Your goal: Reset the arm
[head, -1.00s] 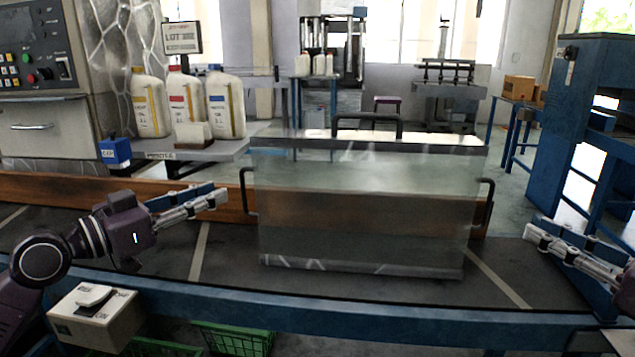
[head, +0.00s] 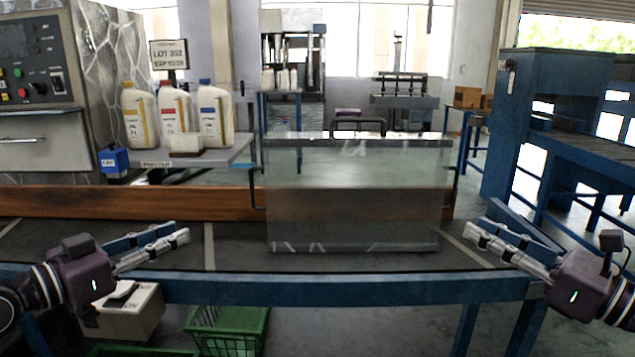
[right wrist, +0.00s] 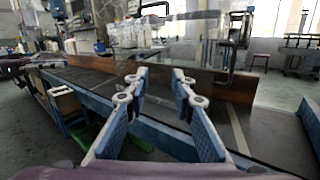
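My left gripper (head: 182,236) is at the left in the head view, its two fingers pointing right and set apart, with nothing between them. My right gripper (head: 480,228) is at the right, pointing left. In the right wrist view its two blue-padded fingers (right wrist: 158,80) are spread and empty. A clear box-like cover (head: 350,205) with black handles stands on the dark conveyor (head: 235,250) between the grippers, apart from both. Three white jugs with yellow (head: 138,115), red (head: 175,110) and blue (head: 214,115) labels stand on a grey side table (head: 225,157).
A blue rail (head: 340,289) runs along the conveyor's front edge. A wooden board (head: 140,203) borders its far side. A switch box (head: 130,310) and a green crate (head: 228,330) are below at the left. A blue machine frame (head: 530,130) stands at the right.

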